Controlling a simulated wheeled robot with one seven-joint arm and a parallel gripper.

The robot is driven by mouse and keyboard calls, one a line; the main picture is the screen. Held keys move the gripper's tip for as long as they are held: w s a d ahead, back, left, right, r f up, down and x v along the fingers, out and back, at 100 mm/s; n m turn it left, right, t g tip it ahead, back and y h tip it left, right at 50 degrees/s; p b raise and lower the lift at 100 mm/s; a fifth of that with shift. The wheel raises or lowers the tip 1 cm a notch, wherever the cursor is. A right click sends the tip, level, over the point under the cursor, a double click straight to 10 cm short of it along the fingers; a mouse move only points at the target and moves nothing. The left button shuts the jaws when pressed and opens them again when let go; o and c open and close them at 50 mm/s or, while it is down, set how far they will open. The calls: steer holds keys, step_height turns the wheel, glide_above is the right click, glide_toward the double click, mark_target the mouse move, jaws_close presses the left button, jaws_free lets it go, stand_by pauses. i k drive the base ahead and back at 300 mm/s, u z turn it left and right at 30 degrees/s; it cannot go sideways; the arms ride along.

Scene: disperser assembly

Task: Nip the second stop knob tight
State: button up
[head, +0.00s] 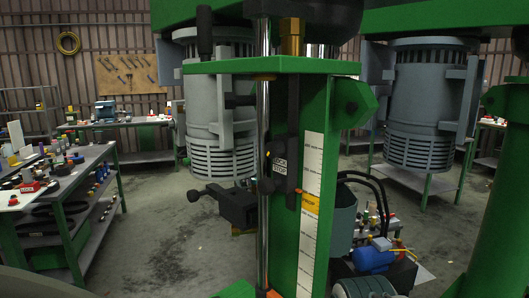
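A green disperser column (318,190) stands in the middle of the head view, with a white scale strip (311,180) on its face. A polished vertical rod (263,210) runs down its left side. Beside the rod is a dark plate (281,166) with white lettering that seems to read "LOCK STOP". I cannot tell which part is the second stop knob, or whether any knob is tight. My gripper is not in view.
A dark vise-like block with a handle (238,206) shows left of the rod. Grey motor-like housings (222,110) hang behind. A bench with small parts (62,185) stands at left. A blue object (372,259) and black hoses are at lower right. Floor between is open.

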mark_target(273, 150)
steer(key=k, duration=1)
steer(key=u, duration=0.95)
steer(key=i, duration=1.1)
steer(key=z, duration=1.7)
